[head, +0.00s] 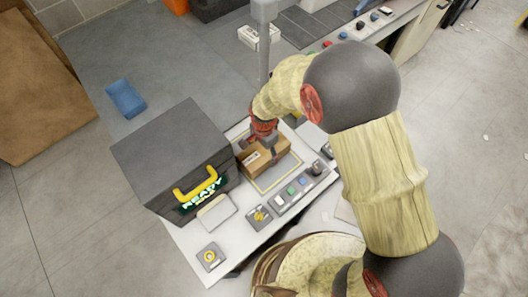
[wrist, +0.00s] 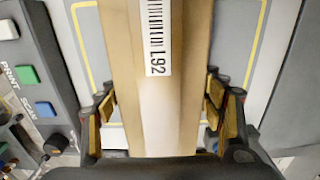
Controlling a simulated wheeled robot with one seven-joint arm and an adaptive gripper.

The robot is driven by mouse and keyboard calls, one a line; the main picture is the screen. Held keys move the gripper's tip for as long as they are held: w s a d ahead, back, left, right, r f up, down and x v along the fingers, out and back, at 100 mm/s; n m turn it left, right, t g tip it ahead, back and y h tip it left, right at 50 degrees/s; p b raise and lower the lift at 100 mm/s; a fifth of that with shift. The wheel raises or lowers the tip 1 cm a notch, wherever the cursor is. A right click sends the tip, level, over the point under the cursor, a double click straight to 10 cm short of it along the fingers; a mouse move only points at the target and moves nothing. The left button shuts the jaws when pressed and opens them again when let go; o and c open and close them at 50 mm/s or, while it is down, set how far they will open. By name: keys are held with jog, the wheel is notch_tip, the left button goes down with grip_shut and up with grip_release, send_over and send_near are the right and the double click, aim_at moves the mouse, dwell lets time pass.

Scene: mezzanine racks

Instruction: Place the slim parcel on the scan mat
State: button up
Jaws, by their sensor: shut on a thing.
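The slim parcel (head: 264,158) is a brown box with a white barcode label; in the wrist view the parcel (wrist: 153,110) runs up the middle and its label reads L92. My gripper (head: 266,142) is shut on it, with a finger on each side in the wrist view (wrist: 157,115). The scan mat (head: 285,175) is a grey pad with a yellow outline, below the parcel; it also shows in the wrist view (wrist: 242,50) on both sides of the parcel. I cannot tell whether the parcel touches the mat.
A large grey machine (head: 172,150) with a yellow handle and a READY sign stands left of the mat. A button panel (head: 298,190) with PRINT and SCAN keys lies along the mat's near side. A blue bin (head: 126,98) is on the floor at left.

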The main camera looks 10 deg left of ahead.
jog(key=o, duration=1.9)
jog(key=shift+f, duration=0.1)
jog(key=shift+o, duration=0.2)
notch_tip(320, 180, up, 12)
jog(key=shift+d+r+p, duration=0.1)
jog(key=shift+r+p, duration=0.15)
jog(key=shift+p, duration=0.45)
jog(key=s+d+r+n+t, duration=0.1)
jog(key=d+r+n+t, duration=0.15)
jog(key=d+r, duration=1.2)
jog(key=s+d+r+n+t, duration=0.3)
jog(key=s+d+r+n, duration=0.2)
jog(key=s+d+r, duration=0.6)
jog(key=shift+s+d+r+n, duration=0.3)
jog(key=shift+s+d, duration=0.35)
jog(key=shift+s, duration=0.6)
jog(key=shift+f, duration=0.1)
